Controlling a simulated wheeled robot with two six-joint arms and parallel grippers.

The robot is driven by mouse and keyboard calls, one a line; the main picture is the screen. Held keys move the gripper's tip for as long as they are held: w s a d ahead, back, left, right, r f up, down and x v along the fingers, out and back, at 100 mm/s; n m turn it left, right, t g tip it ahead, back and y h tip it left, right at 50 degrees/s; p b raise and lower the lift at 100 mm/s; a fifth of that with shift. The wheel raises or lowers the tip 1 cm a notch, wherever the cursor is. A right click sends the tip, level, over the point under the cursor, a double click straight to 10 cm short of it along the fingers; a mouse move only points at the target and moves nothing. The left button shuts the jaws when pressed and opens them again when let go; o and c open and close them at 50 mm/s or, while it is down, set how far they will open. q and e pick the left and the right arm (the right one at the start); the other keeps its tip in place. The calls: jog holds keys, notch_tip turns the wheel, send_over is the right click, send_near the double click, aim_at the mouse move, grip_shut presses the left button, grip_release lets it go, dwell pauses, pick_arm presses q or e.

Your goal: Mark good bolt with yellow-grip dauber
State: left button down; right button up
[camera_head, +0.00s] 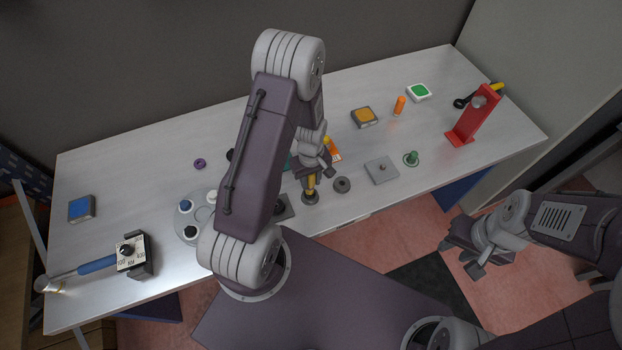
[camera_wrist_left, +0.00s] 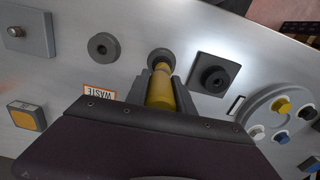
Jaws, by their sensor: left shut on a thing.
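My left gripper (camera_head: 311,178) is shut on the yellow-grip dauber (camera_head: 311,188), which also shows between the fingers in the left wrist view (camera_wrist_left: 160,92). The dauber is upright; its lower end is at a dark round holder (camera_wrist_left: 161,58), and I cannot tell whether it sits inside or just above. A grey plate with a small bolt-like stud (camera_head: 381,169) lies to the right; it also shows in the wrist view (camera_wrist_left: 34,38). A dark square block with a round black top (camera_wrist_left: 213,78) is beside the dauber. My right gripper (camera_head: 465,255) looks open and empty, off the table's front edge.
A grey ring (camera_head: 342,185) is close by the dauber. A green-based peg (camera_head: 411,159), red stand (camera_head: 471,120), orange-topped block (camera_head: 364,117) and orange cylinder (camera_head: 399,106) are right. A round tray (camera_head: 184,224) with several coloured caps and a dial box (camera_head: 134,255) are left.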

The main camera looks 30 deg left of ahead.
pick_arm(q)
jog(key=shift+s+d, duration=0.1)
jog(key=shift+s, duration=0.7)
jog(key=shift+w, duration=0.15)
jog(key=shift+w, duration=0.7)
jog(key=shift+w+a, duration=0.2)
jog(key=shift+s, duration=0.1)
jog(key=shift+s+d, duration=0.15)
jog(key=shift+s, duration=0.7)
jog(key=shift+w, duration=0.95)
